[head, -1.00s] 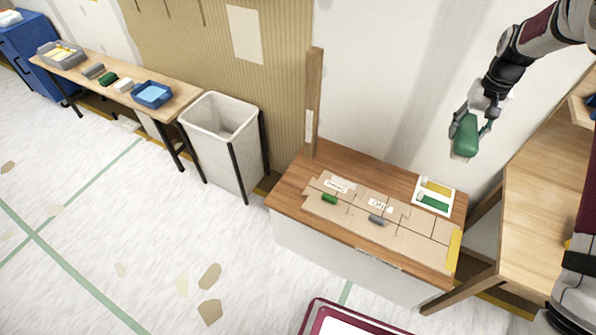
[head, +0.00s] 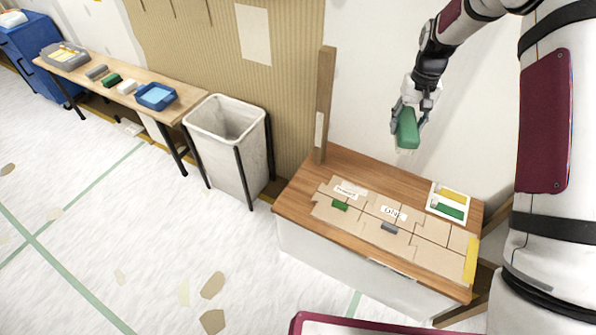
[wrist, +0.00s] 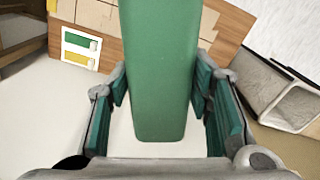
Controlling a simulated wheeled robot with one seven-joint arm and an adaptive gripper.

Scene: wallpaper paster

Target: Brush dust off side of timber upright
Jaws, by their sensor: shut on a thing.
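My gripper (head: 408,122) is shut on a green brush (head: 407,130) and holds it in the air above the back of the wooden bench, near the white wall. The bristles point down. The brush's green back also fills the middle of the wrist view (wrist: 158,70), between the two finger pads. The timber upright (head: 325,100) stands at the bench's back left corner, with a pale strip on its lower side. The brush is to the right of the upright and apart from it. Dust on the upright is too small to tell.
The bench top (head: 312,180) carries cardboard pieces with small green and grey blocks. A card with yellow and green bars (head: 449,201) lies at its right. A white bin (head: 228,125) stands to the left. A side table (head: 130,98) holds a blue tray (head: 156,96) and several small items.

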